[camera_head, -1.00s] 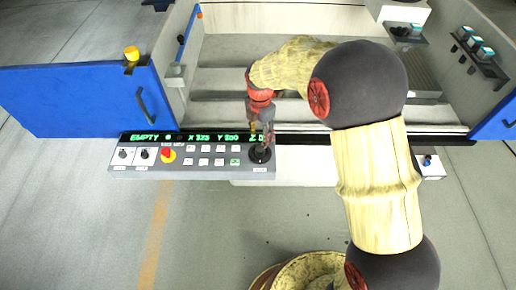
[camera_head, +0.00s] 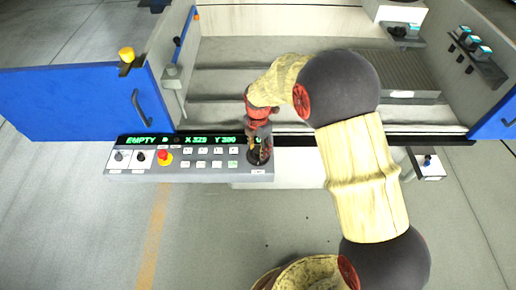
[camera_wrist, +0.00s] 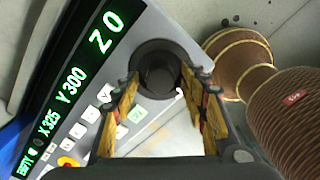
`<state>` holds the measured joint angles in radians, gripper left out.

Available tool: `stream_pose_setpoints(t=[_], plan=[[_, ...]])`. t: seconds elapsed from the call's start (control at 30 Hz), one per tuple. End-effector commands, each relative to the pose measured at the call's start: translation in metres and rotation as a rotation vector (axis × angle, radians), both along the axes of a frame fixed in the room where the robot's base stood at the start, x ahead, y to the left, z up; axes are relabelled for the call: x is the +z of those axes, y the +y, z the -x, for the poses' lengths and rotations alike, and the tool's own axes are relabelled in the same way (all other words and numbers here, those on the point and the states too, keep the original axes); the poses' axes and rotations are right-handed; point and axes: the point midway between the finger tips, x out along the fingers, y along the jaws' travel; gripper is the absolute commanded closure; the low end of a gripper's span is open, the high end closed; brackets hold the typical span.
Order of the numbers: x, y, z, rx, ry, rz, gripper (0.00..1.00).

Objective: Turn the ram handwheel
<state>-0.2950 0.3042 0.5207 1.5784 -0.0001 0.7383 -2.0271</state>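The ram handwheel looks to be the black round knob at the right end of the grey control panel (camera_head: 200,174). In the wrist view the knob (camera_wrist: 158,66) is a dark disc with a raised round hub, just beyond the fingertips. My gripper (camera_head: 258,150) points down over it in the head view and hides part of it. In the wrist view my gripper (camera_wrist: 161,76) has its two yellow fingers apart, one on each side of the hub. I cannot tell whether they touch it. The panel display (camera_wrist: 75,80) reads X 325, Y 300, Z 0.
The panel carries several small buttons and a red emergency stop (camera_head: 164,154). A blue door (camera_head: 65,103) with a yellow beacon (camera_head: 126,54) stands open at left. The grey machine tank (camera_head: 235,80) lies behind the panel. The floor in front is clear.

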Motion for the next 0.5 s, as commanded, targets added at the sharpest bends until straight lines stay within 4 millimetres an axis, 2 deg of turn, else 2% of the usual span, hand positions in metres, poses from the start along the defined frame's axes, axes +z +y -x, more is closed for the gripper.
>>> stream_pose_setpoints(t=[0.5], plan=[[0.0002,0.0001,-0.0001,0.0,0.0,0.0,0.88]])
